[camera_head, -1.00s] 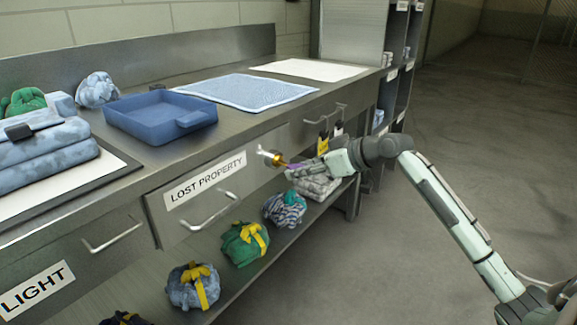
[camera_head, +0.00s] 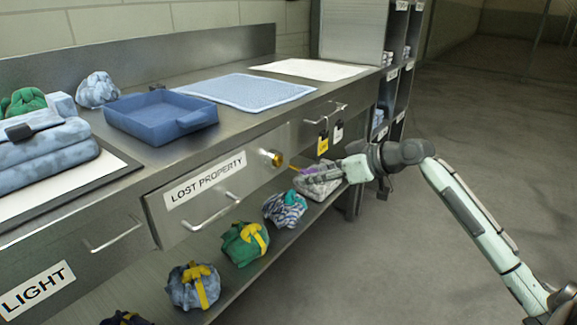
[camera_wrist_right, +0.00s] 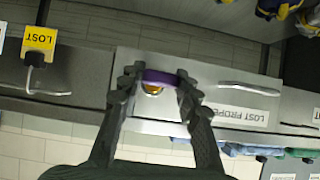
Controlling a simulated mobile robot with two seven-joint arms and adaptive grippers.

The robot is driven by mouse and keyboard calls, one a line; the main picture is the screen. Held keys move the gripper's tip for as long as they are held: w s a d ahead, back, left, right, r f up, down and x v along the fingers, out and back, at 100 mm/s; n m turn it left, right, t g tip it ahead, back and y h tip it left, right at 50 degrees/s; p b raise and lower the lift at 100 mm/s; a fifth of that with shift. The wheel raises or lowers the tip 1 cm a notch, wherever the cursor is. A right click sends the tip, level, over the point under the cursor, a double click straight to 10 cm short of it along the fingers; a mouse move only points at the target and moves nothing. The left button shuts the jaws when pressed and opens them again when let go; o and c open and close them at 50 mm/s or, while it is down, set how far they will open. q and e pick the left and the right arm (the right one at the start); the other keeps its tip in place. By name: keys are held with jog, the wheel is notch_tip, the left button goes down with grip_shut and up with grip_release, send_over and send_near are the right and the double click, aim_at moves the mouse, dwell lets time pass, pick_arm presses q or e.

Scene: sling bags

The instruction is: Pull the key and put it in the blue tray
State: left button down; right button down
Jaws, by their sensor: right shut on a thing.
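The key (camera_head: 294,168) has a purple head and a yellowish shaft pointing at the brass lock (camera_head: 277,159) on the drawer marked LOST PROPERTY. My right gripper (camera_head: 304,174) is shut on the key's head. In the right wrist view the purple head (camera_wrist_right: 160,76) spans between the fingertips (camera_wrist_right: 159,84), with the brass lock (camera_wrist_right: 152,89) behind it. The key stands back from the lock face; I cannot tell for sure whether its tip is clear. The blue tray (camera_head: 158,113) is empty on the counter, left of the lock. My left gripper is not in view.
A blue mat (camera_head: 245,91) lies on the counter right of the tray. Folded blue cloths (camera_head: 45,155) sit left of it. Yellow-tagged padlock (camera_head: 323,143) hangs beside the drawer. Tied bundles (camera_head: 245,245) line the lower shelf. The floor at right is clear.

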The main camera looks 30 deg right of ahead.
jog(key=shift+s, duration=0.15)
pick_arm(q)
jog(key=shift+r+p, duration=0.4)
pick_arm(e)
jog(key=s, duration=0.1)
jog(key=s+d, duration=0.1)
jog(key=s, duration=0.1)
jog(key=shift+s+d, duration=0.3)
jog(key=shift+s, duration=0.05)
dwell(0.3)
